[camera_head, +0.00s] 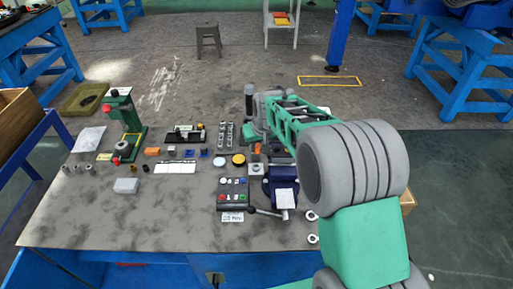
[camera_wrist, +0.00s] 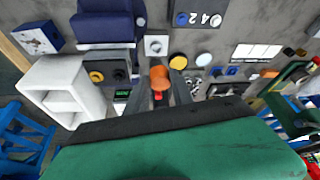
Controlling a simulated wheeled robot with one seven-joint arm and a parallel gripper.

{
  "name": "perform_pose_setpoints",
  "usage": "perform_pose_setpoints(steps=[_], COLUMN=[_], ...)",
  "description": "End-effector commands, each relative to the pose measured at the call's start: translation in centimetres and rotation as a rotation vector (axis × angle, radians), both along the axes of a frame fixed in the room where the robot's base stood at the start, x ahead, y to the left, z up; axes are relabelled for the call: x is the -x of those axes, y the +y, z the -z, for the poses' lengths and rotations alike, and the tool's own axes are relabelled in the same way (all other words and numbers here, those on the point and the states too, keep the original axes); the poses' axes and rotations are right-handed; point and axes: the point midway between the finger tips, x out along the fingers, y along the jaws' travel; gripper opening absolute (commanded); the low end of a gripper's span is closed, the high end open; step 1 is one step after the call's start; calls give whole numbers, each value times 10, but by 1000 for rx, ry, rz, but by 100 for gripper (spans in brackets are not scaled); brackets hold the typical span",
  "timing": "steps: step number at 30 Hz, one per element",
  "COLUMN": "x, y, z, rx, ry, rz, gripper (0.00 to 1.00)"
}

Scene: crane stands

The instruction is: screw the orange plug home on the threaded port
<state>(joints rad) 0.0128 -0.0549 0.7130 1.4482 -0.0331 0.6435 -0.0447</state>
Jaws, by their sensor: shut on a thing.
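The orange plug (camera_wrist: 160,77) sits between the fingertips of my gripper (camera_wrist: 161,88) in the wrist view, and the gripper is shut on it. In the head view the plug (camera_head: 257,148) shows small, below the end of my arm. A pale square block with a dark round centre, which looks like the threaded port (camera_wrist: 156,45), stands on the table just beyond the plug. It also shows in the head view (camera_head: 256,168), a little nearer the table's front than the plug. The plug appears apart from the port. The threads are too small to see.
A blue vise (camera_head: 283,186) stands close right of the port. A button box (camera_head: 233,191) is in front, left. A yellow disc (camera_head: 238,159) and a white disc (camera_head: 220,154) lie left of the port. A green press (camera_head: 125,130) stands farther left.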

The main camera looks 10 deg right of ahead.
Motion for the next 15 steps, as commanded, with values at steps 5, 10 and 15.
perform_pose_setpoints(steps=[5, 10, 15], x=[-32, -37, -36], y=[-1, -3, -3], z=[37, 41, 41], rx=[-1, -1, -1], ry=[0, -2, -2], rz=[-9, -9, -9], gripper=[0, 0, 0])
